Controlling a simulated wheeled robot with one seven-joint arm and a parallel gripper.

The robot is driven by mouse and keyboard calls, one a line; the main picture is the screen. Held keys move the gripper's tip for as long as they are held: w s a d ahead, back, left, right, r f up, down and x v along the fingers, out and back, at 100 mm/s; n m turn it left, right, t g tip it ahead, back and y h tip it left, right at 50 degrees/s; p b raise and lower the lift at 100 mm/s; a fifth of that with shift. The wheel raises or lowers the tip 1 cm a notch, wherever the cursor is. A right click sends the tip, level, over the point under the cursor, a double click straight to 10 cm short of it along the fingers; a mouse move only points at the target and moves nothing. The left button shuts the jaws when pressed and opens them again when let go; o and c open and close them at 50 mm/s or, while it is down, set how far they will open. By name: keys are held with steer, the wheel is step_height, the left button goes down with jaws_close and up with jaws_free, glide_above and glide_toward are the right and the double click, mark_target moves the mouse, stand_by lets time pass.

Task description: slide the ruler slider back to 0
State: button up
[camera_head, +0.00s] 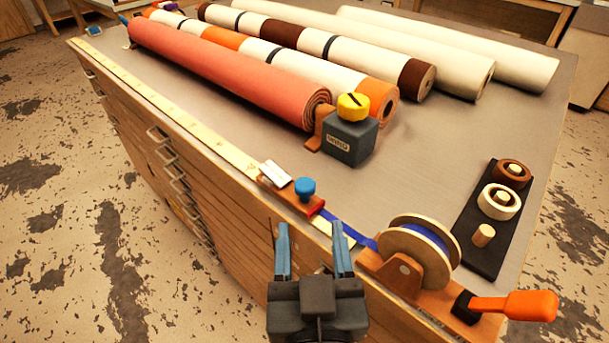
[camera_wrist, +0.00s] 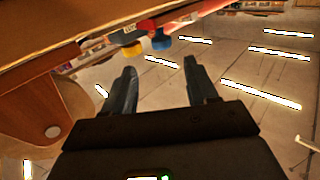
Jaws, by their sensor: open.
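The ruler (camera_head: 180,110) is a pale yellow strip along the left edge of the worktop. Its slider (camera_head: 292,196) is a brown block with a red end and a white tag, near the ruler's near end. A blue knob (camera_head: 305,185) stands on it; a blue knob (camera_wrist: 162,43) also shows in the wrist view, beyond my fingertips. A blue ribbon (camera_head: 345,230) runs from the slider towards the spool. My gripper (camera_head: 312,232) is open and empty, on the near side of the slider and apart from the knob. Both fingers (camera_wrist: 160,75) show in the wrist view.
The spool (camera_head: 418,252) with an orange crank (camera_head: 520,305) is to the right of my gripper. A dark box (camera_head: 348,135) with a yellow knob stands beyond the slider. A red roll (camera_head: 230,75) and several others lie behind. A black tray (camera_head: 490,225) sits at the right.

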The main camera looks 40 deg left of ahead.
mark_target(305, 191)
steer(key=p+x, duration=0.2)
steer(key=x, duration=0.6)
steer(key=shift+a, duration=0.3)
jaws_close()
stand_by(0.3)
